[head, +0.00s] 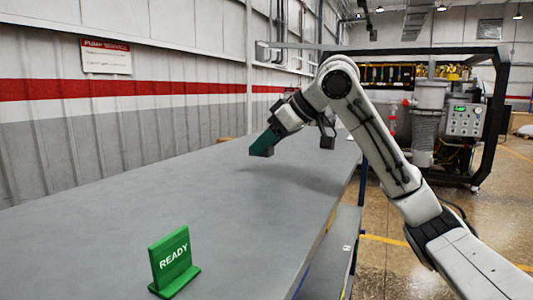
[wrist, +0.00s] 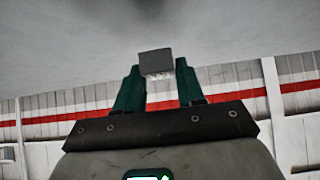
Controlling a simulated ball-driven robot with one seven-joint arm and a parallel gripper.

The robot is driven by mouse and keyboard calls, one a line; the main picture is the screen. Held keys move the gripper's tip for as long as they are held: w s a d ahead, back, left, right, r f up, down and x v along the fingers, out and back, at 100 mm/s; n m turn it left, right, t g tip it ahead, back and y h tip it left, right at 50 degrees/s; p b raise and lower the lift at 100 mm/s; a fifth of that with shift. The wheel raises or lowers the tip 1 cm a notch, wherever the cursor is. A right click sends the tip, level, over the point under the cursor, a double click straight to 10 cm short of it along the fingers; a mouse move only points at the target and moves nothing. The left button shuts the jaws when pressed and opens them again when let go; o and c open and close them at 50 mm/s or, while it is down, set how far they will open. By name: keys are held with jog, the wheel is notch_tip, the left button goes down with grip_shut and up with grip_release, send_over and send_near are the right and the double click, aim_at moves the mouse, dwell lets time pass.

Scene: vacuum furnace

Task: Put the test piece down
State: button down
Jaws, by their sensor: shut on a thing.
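My gripper (head: 268,141) has green-teal fingers and points down to the left over the grey table (head: 110,225). It is shut on the test piece (wrist: 155,62), a small dark grey block. The test piece sits between the fingertips in the wrist view and sticks out past them. In the head view the test piece (head: 261,152) shows at the finger ends, tilted with the gripper. It appears to be above the tabletop, with the arm's shadow on the table to the right; the exact gap cannot be told.
A green READY sign (head: 172,261) stands at the table's near part. The tabletop between it and my gripper is bare. A wall with a red stripe (head: 130,88) runs along the left. Furnace equipment in a black frame (head: 498,95) stands at the back right.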

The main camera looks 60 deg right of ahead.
aim_at(271, 152)
jog(key=shift+f+p, duration=0.4)
jog(key=shift+f, duration=1.1)
jog(key=shift+f, duration=0.1)
jog(key=c, duration=0.7)
grip_release()
jog(key=shift+r, duration=0.2)
jog(key=b+v, duration=0.2)
jog(key=v, duration=1)
jog(key=shift+b, duration=0.3)
jog(key=shift+f, duration=0.1)
